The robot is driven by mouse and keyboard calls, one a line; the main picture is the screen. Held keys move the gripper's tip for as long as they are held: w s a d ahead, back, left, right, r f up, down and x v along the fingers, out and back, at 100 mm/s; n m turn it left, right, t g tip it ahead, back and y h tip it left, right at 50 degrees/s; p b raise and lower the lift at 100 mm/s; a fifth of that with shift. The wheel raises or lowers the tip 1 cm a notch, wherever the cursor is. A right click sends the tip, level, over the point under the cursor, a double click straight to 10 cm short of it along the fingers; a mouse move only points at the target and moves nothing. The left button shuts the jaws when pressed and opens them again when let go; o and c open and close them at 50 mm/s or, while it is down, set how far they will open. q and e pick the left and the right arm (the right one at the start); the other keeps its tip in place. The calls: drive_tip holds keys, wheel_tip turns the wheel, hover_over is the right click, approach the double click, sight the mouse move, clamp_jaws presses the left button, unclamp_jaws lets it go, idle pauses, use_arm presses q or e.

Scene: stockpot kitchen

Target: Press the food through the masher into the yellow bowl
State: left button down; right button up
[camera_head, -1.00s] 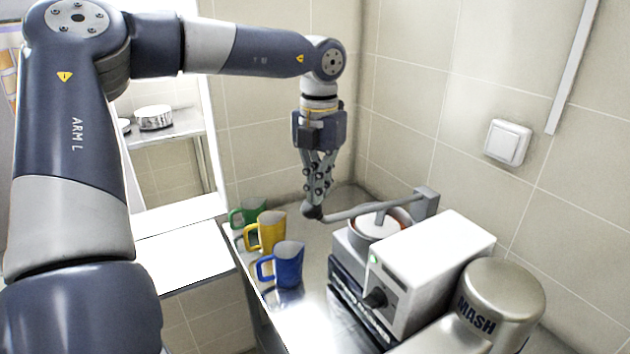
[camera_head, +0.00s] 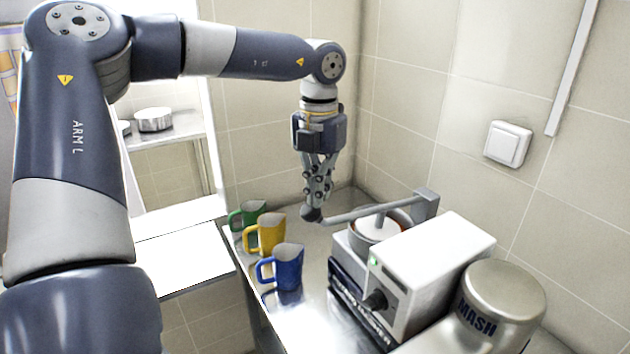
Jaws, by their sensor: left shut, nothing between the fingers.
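The masher (camera_head: 425,280) is a white and dark machine with a knob on its front, standing on the metal counter. A grey lever (camera_head: 365,211) runs from a wall-side post over the masher's round hopper (camera_head: 352,240). A pale press disc (camera_head: 380,228) on a short rod sits in the hopper and hides most of what is inside. My left gripper (camera_head: 313,212) is shut and empty, pointing down, with its fingertips at the dark knob on the lever's free end. A yellow cup-like vessel (camera_head: 268,234) with a handle stands left; I see no plain yellow bowl. My right gripper is not in view.
A green cup (camera_head: 250,214) and a blue cup (camera_head: 288,267) stand beside the yellow one on the counter. A metal canister labelled MASH (camera_head: 500,300) is at front right. Tiled walls close off the back and right. A shelf with a pot (camera_head: 155,118) is at back left.

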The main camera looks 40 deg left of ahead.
sight(318, 210)
use_arm(q)
drive_tip(key=shift+s+f+b, duration=0.1)
drive_tip(key=shift+f+b, duration=1.8)
drive_tip(key=shift+f, duration=0.4)
idle(5.7)
